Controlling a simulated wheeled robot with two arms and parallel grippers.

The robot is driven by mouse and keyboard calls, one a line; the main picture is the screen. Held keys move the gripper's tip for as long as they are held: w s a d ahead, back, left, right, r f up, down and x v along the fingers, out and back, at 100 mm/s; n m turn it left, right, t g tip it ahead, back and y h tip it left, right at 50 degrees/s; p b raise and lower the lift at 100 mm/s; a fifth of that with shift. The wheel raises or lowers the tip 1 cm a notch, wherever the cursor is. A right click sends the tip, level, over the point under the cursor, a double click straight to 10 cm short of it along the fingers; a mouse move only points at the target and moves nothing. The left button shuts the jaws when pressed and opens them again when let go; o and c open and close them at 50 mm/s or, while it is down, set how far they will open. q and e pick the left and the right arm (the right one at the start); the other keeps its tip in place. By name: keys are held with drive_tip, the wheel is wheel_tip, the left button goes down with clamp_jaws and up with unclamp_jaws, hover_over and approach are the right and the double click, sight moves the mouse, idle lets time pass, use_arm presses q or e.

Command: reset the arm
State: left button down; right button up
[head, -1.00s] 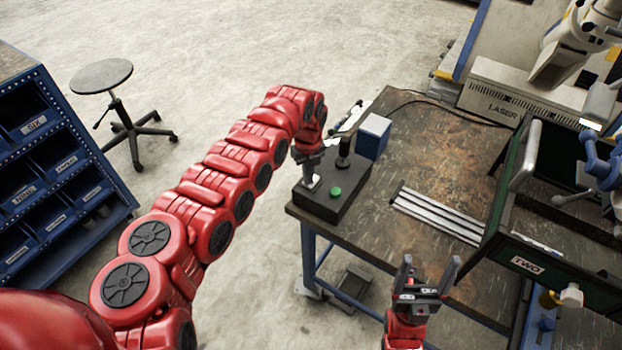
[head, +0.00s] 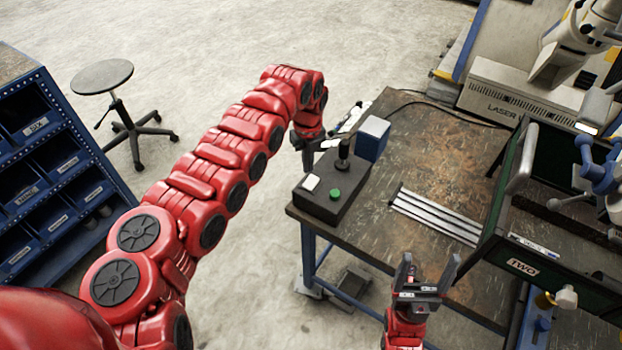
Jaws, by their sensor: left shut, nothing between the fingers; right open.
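A black control box (head: 325,205) sits on the near left corner of the workbench. On its top are a white button (head: 311,182), a green button (head: 335,193) and a black joystick (head: 343,152). My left gripper (head: 307,164) is shut and empty, pointing down just behind and left of the box, apart from the white button. My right gripper (head: 430,271) is open and empty at the near edge of the bench. A white microscope arm (head: 562,50) shows in the upper right corner, partly cut off by the frame.
A blue box (head: 374,136) stands behind the control box. Metal rails (head: 436,214) lie on the workbench (head: 425,150). A dark green case with a handle (head: 521,157) stands at the right. A stool (head: 102,76) and a blue bin rack (head: 50,170) are at the left.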

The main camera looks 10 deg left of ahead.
use_arm(q)
drive_tip(key=shift+r, duration=0.4)
